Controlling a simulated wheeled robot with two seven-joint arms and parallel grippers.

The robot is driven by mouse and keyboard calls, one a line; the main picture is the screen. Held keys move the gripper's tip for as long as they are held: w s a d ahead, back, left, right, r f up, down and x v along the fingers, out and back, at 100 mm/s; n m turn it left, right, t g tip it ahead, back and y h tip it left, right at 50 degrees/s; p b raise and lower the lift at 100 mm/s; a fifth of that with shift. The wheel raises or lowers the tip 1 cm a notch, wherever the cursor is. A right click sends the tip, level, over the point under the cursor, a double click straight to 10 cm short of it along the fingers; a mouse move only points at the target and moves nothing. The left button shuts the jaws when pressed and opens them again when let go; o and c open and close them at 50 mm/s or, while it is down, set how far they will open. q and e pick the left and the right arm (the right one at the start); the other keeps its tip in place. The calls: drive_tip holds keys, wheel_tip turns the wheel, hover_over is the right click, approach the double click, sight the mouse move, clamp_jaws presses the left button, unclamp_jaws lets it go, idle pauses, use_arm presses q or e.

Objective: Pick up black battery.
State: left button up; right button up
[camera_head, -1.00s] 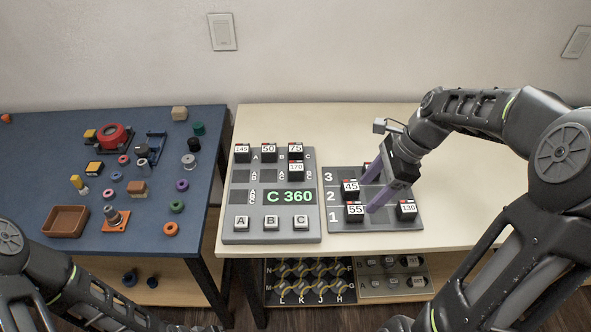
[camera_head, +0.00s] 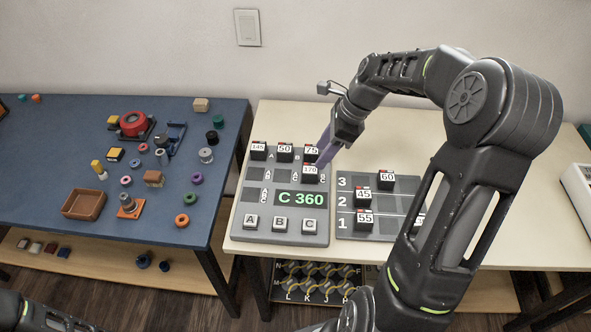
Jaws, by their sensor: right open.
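Black batteries with white number labels sit on two grey boards. The left board (camera_head: 258,208) holds battery 145 (camera_head: 258,152), battery 50 (camera_head: 285,154), battery 75 (camera_head: 310,154) and battery 170 (camera_head: 310,174); its display reads C 360. The right board (camera_head: 399,204) holds battery 60 (camera_head: 386,181), battery 45 (camera_head: 363,197) and battery 55 (camera_head: 364,218). My right gripper (camera_head: 323,158) is open, its purple fingers beside batteries 75 and 170; whether they touch either cannot be told. My right forearm covers the right board's lower right. My left gripper is out of view.
A blue table (camera_head: 60,160) on the left carries loose parts and a brown tray (camera_head: 84,204). A gap separates it from the cream table (camera_head: 480,255). A shelf below holds a dark board (camera_head: 310,285). A white device (camera_head: 580,190) stands at the right edge.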

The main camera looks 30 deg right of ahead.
sight(310, 168)
drive_tip(key=shift+x, duration=1.3)
drive_tip(key=shift+p+x, duration=0.5)
drive_tip(key=shift+x, duration=2.15)
drive_tip(key=shift+a, duration=0.1)
drive_tip(key=shift+r, duration=0.1)
clamp_jaws()
